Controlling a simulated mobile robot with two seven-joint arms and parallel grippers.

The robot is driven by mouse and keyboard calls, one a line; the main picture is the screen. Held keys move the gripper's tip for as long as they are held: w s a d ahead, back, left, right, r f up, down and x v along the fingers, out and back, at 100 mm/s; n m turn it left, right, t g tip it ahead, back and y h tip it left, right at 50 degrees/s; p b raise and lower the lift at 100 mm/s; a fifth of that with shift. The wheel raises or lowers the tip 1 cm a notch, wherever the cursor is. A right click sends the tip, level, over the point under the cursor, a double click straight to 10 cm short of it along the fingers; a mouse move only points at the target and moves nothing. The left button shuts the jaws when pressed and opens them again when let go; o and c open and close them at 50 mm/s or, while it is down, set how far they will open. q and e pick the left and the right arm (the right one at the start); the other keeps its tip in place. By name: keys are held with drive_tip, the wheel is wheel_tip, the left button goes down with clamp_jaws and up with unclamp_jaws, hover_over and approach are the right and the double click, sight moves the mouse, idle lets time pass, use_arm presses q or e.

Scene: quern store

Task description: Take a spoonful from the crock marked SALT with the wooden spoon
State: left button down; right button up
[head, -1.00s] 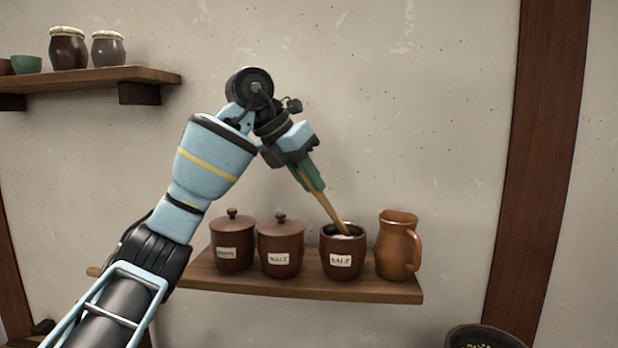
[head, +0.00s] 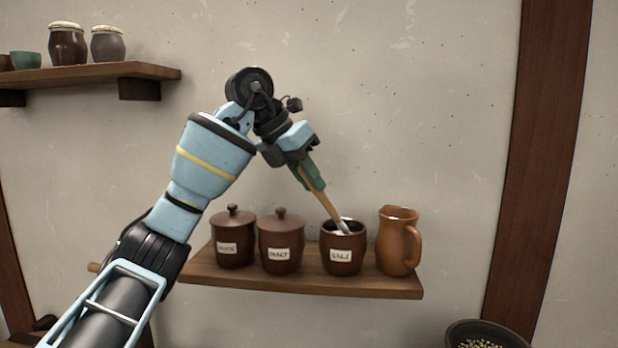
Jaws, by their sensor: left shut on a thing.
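The crock marked SALT (head: 343,258) stands open on the lower wall shelf, with pale contents showing at its mouth. My left gripper (head: 308,178), with green fingers, is shut on the wooden spoon (head: 326,205) above and to the left of the crock. The spoon slants down to the right, and its lower end is in the crock's mouth. The spoon's bowl is mostly hidden, so I cannot tell how much it holds. My right gripper is not in view.
Two lidded crocks, one marked MALT (head: 281,243) and one with an unclear label (head: 233,240), stand left of the SALT crock. An orange-brown jug (head: 398,243) stands close on its right. A dark bowl (head: 487,333) is low at right. The upper shelf (head: 95,74) holds jars.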

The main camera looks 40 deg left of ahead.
use_arm(q)
drive_tip(key=shift+r, duration=3.45)
